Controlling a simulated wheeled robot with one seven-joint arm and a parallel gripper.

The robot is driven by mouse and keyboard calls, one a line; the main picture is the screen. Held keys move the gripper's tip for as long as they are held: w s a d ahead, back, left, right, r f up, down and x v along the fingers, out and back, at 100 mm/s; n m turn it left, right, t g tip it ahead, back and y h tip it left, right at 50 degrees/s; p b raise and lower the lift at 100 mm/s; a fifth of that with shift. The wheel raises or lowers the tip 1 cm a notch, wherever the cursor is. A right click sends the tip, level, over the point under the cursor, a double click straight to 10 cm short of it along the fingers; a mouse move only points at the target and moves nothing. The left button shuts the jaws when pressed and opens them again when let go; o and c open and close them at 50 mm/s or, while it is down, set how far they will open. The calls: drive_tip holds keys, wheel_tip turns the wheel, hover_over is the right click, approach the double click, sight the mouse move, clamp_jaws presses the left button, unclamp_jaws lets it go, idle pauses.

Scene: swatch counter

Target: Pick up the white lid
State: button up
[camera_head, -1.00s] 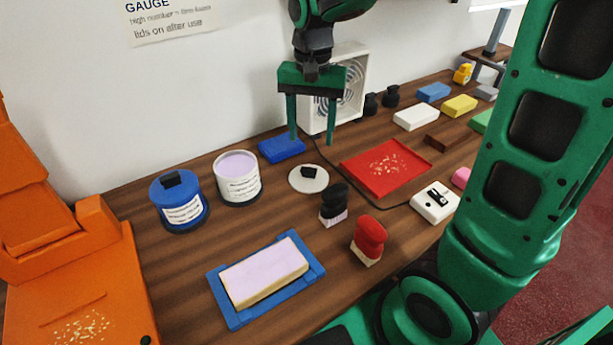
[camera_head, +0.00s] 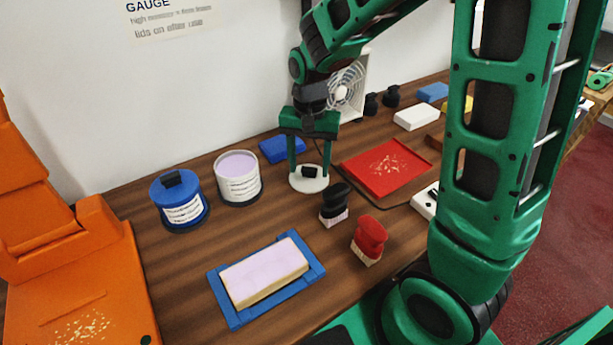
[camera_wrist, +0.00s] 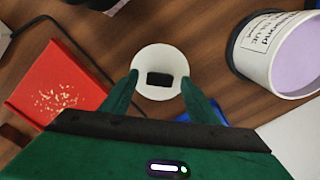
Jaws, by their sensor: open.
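The white lid (camera_head: 298,183) lies flat on the wooden counter, a round disc with a black block-shaped knob (camera_head: 309,172) on top. It also shows in the wrist view (camera_wrist: 148,58), with its knob (camera_wrist: 160,79) ahead of and between the fingers. My gripper (camera_head: 309,177) is open, pointing down over the lid with one finger on either side of the knob. In the wrist view my gripper's fingertips (camera_wrist: 160,86) overlap the lid's near side edges. I cannot tell whether the fingers touch the lid. Nothing is held.
An open lilac-filled can (camera_head: 239,184) stands left of the lid, beside a blue-lidded can (camera_head: 182,211). A red tray (camera_head: 360,165) lies to the right. A black-handled brush (camera_head: 335,200) stands close in front, and a blue block (camera_head: 280,147) lies behind.

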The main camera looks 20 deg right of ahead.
drive_tip(key=shift+c, duration=0.3)
drive_tip(key=c, duration=1.1)
drive_tip(key=shift+o, duration=0.2)
drive_tip(key=shift+r, duration=0.1)
